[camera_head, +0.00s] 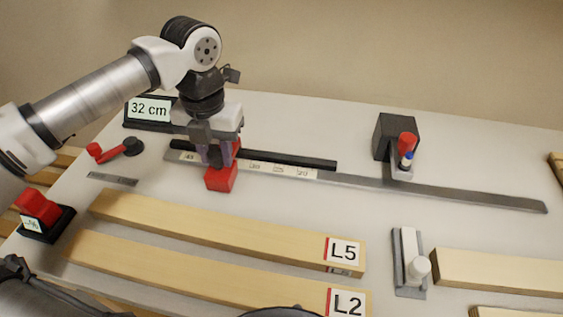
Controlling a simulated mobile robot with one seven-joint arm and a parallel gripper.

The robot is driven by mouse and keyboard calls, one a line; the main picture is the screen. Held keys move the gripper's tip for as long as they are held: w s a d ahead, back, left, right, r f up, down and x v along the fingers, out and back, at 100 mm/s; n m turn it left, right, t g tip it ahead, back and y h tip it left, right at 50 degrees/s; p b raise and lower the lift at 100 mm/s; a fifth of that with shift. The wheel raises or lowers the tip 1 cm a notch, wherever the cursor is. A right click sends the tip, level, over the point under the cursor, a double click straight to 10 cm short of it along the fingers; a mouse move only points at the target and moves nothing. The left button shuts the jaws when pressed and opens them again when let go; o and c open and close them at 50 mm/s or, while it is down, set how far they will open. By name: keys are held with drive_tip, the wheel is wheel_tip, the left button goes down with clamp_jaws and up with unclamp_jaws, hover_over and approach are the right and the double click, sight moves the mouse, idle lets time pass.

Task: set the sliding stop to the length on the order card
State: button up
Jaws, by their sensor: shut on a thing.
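The order card (149,109) stands at the back left and reads "32 cm". The red sliding stop (221,178) sits at the front edge of the measuring rail (440,192), towards the rail's left end. My gripper (219,156) points down over the rail and is shut on the stop. The pale scale strip (290,171) on the rail carries small numbers that fall from left to right, seemingly 30, 25 and 20 to the right of the stop. My gripper and the stop hide the marks at the stop itself.
A dark block with a red-topped part (404,146) stands at the rail's right. Boards labelled L5 (220,229) and L2 (200,273) lie in front. A white-knobbed clamp (409,262) stands front right. A red-and-black tool (115,151) and a small metal strip (112,179) lie left.

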drive_tip(key=shift+w+a, duration=0.15)
drive_tip(key=shift+a, duration=0.8)
drive_tip(key=shift+w+a+b, duration=0.1)
drive_tip(key=shift+a+b, duration=0.2)
drive_tip(key=shift+a, duration=0.15)
drive_tip(key=o, duration=0.8)
drive_tip(key=shift+r, duration=0.15)
wheel_tip(320, 180, up, 9)
drive_tip(key=p, duration=0.5)
idle(0.3)
